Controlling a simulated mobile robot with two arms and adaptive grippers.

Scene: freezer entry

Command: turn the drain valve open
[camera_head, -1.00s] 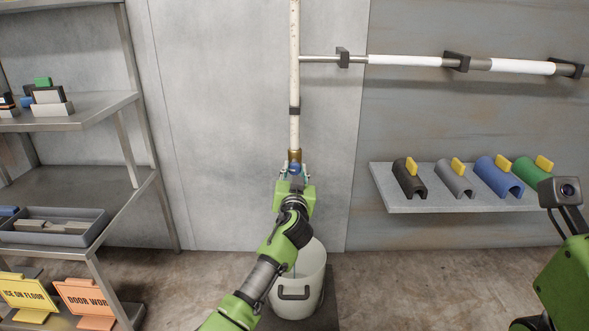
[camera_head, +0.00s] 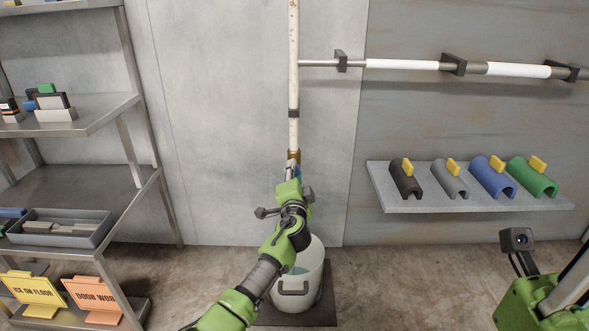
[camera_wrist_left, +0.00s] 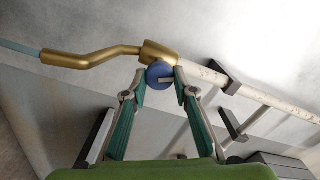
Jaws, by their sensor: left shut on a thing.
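The drain valve is a brass fitting (camera_head: 293,156) with a bent brass spout (camera_wrist_left: 90,60) at the lower end of the white vertical pipe (camera_head: 294,70). Its round blue knob (camera_wrist_left: 159,72) is between the teal fingers of my left gripper (camera_wrist_left: 160,79), which is shut on it. A pale blue stream (camera_wrist_left: 20,48) leaves the spout's end. In the head view my left gripper (camera_head: 293,172) is rolled to one side and hides most of the knob and spout. My right gripper's fingers are out of view; only part of that arm shows at the lower right.
A white bucket (camera_head: 297,298) stands on a dark mat below the valve, partly behind my left arm. A metal shelf rack (camera_head: 90,185) is at left. A wall shelf (camera_head: 470,205) with several coloured half-pipe pieces is at right.

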